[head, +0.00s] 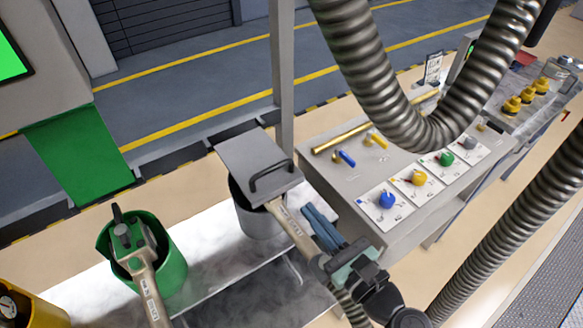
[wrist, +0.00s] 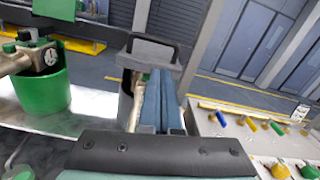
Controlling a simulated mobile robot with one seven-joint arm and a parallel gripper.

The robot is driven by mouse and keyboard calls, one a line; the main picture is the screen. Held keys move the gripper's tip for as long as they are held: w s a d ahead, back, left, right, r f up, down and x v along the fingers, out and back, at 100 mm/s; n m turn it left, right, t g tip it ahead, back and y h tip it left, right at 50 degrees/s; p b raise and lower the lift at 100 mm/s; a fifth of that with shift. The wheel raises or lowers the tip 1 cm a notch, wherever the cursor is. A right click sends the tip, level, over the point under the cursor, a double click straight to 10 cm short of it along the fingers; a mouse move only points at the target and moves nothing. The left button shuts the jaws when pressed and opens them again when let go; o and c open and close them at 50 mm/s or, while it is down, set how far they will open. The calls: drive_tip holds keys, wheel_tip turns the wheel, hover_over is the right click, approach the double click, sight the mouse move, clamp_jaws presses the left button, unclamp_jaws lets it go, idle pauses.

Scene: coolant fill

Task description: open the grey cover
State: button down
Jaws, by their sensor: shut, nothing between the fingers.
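The grey cover (head: 240,152) is a flat square plate with a dark bar handle (head: 268,178), over a grey round container (head: 262,222). A dark gap shows under the cover's near left edge, so it seems tilted. The cover also shows in the wrist view (wrist: 152,48), beyond my fingertips. My gripper (head: 308,210) has blue fingers, shut and empty, pointing toward the container from the near right. In the wrist view the fingers (wrist: 158,74) overlap the container and cover's lower edge; I cannot tell whether they touch. A beige bar (head: 290,225) lies beside the fingers.
A green bucket (head: 172,268) with a beige nozzle (head: 148,282) stands left of the container. A grey bench (head: 350,180) with coloured knobs and levers is close on the right. A thin grey post (head: 283,80) rises behind the cover. Thick ribbed hoses (head: 385,85) hang on the right.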

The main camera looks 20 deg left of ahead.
drive_tip(key=shift+s+d+f+m, duration=0.15)
drive_tip(key=shift+s+m, duration=0.3)
drive_tip(key=shift+m, duration=0.25)
drive_tip(key=shift+y, duration=0.3)
drive_tip(key=p+x, duration=0.2)
drive_tip(key=x, duration=0.8)
drive_tip(key=shift+p, duration=0.35)
drive_tip(key=shift+s, duration=0.1)
